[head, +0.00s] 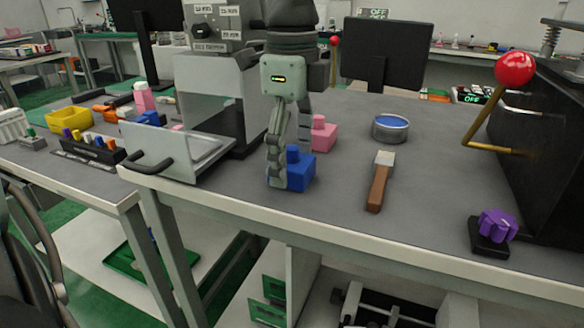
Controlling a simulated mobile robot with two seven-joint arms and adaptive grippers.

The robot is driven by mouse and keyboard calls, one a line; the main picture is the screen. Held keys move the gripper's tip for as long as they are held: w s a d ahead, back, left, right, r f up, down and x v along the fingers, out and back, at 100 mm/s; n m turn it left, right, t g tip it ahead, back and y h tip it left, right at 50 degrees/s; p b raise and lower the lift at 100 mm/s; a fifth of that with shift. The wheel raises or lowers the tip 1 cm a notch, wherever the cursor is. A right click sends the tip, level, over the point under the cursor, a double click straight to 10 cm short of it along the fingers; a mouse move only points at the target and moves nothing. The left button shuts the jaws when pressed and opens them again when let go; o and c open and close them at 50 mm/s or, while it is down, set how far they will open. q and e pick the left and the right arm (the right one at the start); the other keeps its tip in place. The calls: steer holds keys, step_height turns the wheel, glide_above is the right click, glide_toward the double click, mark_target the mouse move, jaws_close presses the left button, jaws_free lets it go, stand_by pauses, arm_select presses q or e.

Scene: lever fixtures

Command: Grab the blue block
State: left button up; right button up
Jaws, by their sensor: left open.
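The blue block (302,172) stands on the grey bench top near its front edge, with a smaller raised part on top. My left gripper (286,178) points down over it and is open. Its near finger reaches down along the left side of the block and covers part of it. The other finger is mostly hidden behind, so I cannot tell whether the block lies fully between the fingers or whether they touch it. My right gripper is not in view.
A pink block (322,135) stands just behind. To the right are a round tin (390,128), a wooden-handled tool (379,185), a purple knob (497,225) and a red-ball lever (515,69). An open drawer-like tray (180,150) lies left.

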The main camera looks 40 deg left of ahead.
arm_select(q)
steer(key=shift+c, duration=0.4)
steer(key=shift+r, duration=0.1)
steer(key=c, duration=1.4)
